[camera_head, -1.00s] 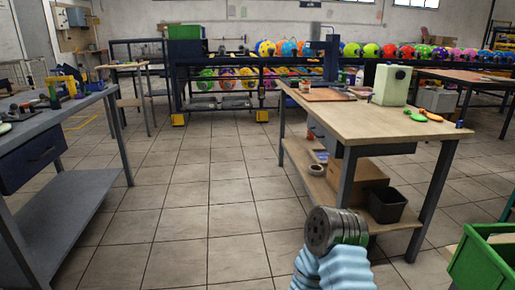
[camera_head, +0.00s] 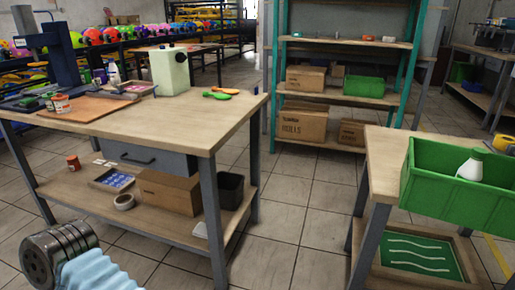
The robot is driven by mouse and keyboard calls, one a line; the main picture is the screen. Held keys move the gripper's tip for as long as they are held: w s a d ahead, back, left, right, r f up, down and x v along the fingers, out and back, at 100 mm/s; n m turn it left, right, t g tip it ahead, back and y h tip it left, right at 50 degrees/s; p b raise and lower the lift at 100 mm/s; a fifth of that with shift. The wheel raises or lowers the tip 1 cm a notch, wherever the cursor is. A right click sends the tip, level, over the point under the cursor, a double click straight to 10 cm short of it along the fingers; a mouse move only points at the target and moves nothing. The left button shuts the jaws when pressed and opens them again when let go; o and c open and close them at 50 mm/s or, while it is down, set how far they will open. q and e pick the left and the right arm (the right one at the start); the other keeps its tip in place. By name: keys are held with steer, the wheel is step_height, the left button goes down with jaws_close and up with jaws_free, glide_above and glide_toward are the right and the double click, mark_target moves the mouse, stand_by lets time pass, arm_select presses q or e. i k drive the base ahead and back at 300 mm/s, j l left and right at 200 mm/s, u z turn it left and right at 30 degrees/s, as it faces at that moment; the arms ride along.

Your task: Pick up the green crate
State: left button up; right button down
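A green crate (camera_head: 432,195) sits on the wooden-topped table (camera_head: 384,160) at the right. It is open at the top, and a white bottle (camera_head: 470,166) stands tilted inside it. A second, smaller green crate (camera_head: 363,87) sits on a middle shelf of the rack at the back. Neither of my grippers shows; only a grey ringed arm part with a light blue sleeve is at the lower left, away from both crates.
Cardboard boxes (camera_head: 302,122) stand on the teal rack (camera_head: 398,75). Tiled floor (camera_head: 300,210) is free between the workbench and the right table.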

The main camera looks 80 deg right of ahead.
mark_target(429, 187)
steer(key=z, duration=2.85)
steer(key=j, duration=0.1)
